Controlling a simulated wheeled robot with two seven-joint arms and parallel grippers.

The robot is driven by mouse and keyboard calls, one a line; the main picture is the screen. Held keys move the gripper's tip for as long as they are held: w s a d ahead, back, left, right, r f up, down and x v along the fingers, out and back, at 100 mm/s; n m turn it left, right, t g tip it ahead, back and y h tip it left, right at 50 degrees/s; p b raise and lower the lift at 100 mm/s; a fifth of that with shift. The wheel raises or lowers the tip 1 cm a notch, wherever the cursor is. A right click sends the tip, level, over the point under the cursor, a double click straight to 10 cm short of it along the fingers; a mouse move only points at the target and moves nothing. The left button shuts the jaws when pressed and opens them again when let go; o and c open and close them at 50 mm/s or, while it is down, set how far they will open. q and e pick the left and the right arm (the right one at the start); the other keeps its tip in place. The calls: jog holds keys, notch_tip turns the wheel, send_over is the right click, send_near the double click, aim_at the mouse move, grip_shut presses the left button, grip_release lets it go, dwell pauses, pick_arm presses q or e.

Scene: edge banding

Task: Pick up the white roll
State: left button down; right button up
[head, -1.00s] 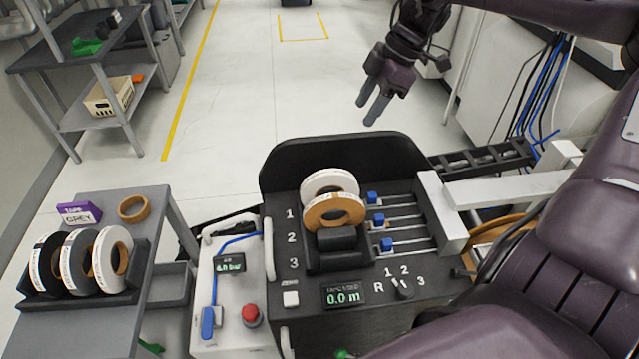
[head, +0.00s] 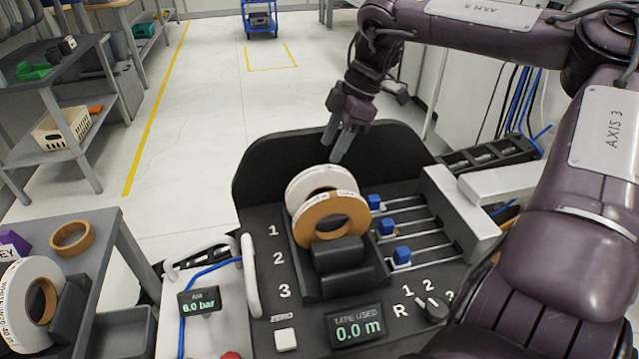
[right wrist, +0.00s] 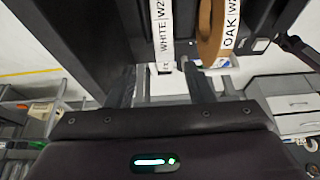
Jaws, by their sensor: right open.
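A white roll (head: 310,180) stands upright in slot 1 of the black machine, partly hidden by the brown oak roll (head: 330,218) in front of it. In the right wrist view the white roll (right wrist: 160,30) shows its edge with a WHITE label, next to the oak roll (right wrist: 211,32). My right gripper (head: 338,146) is open and empty, pointing down just above and behind the white roll. In the right wrist view its two fingers (right wrist: 161,88) are apart, with the white roll's edge ahead between them. My left gripper is not in view.
Another white roll (head: 38,300) stands in a black rack on the left cart. A loose brown tape ring (head: 72,237) lies on that cart. Blue sliders (head: 386,227) on rails and a pale block (head: 458,212) sit right of the rolls. A black back panel (head: 262,170) rises behind them.

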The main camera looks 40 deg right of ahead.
aim_at(323, 168)
jog(key=shift+f, duration=0.55)
jog(key=shift+a+f, duration=0.1)
jog(key=shift+f, duration=0.1)
jog(key=x, duration=0.6)
jog(key=shift+s+a, duration=0.15)
jog(key=shift+a, duration=0.2)
jog(key=shift+a+f, duration=0.2)
jog(key=shift+f, duration=0.3)
jog(key=c, duration=0.9)
grip_shut()
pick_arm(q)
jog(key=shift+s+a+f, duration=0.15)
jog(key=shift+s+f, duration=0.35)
